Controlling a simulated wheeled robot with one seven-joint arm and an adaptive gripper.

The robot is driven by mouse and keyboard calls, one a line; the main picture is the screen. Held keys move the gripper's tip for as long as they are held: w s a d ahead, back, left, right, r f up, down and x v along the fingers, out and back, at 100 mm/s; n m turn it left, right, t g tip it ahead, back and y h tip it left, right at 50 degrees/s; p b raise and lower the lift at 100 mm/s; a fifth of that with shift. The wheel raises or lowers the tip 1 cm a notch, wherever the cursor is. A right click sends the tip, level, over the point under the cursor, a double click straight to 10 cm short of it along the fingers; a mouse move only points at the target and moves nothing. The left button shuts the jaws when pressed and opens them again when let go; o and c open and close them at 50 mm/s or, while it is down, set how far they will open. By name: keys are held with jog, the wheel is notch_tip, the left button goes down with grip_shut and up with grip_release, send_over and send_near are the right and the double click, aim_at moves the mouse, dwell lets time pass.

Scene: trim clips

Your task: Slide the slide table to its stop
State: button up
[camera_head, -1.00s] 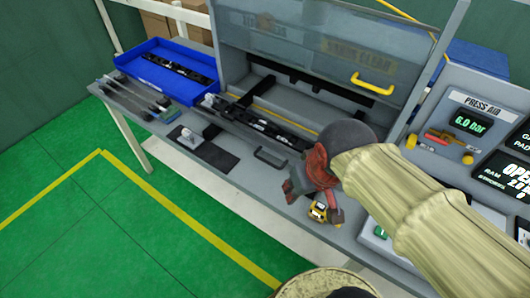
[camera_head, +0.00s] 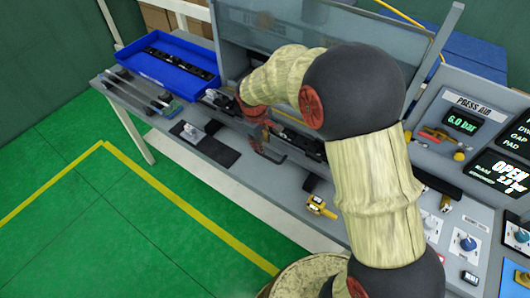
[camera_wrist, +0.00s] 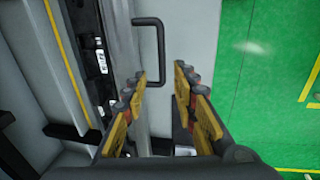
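The slide table appears as a grey bed carrying a long black trim part with white labels, seen in the wrist view (camera_wrist: 93,45). A dark U-shaped handle (camera_wrist: 161,45) stands along its front edge. My gripper (camera_wrist: 160,75) is open, with yellow finger pads on either side of the handle's near end in the picture; I see no grip on it. In the head view my gripper (camera_head: 266,148) is at the front of the press opening, and my arm hides much of the slide table and the handle.
A blue tray (camera_head: 165,72) with a black part stands at the back left. A yellow device (camera_head: 319,207) lies on the bench front. The press control panel (camera_head: 465,120) is on the right. Green floor (camera_head: 70,210) lies open in front.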

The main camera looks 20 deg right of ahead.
aim_at(266, 156)
jog(key=f, duration=0.5)
jog(key=d+f+b, duration=0.1)
jog(key=f, duration=0.2)
jog(key=shift+w, duration=0.3)
jog(key=shift+c, duration=1.3)
jog(key=c, duration=0.4)
grip_shut()
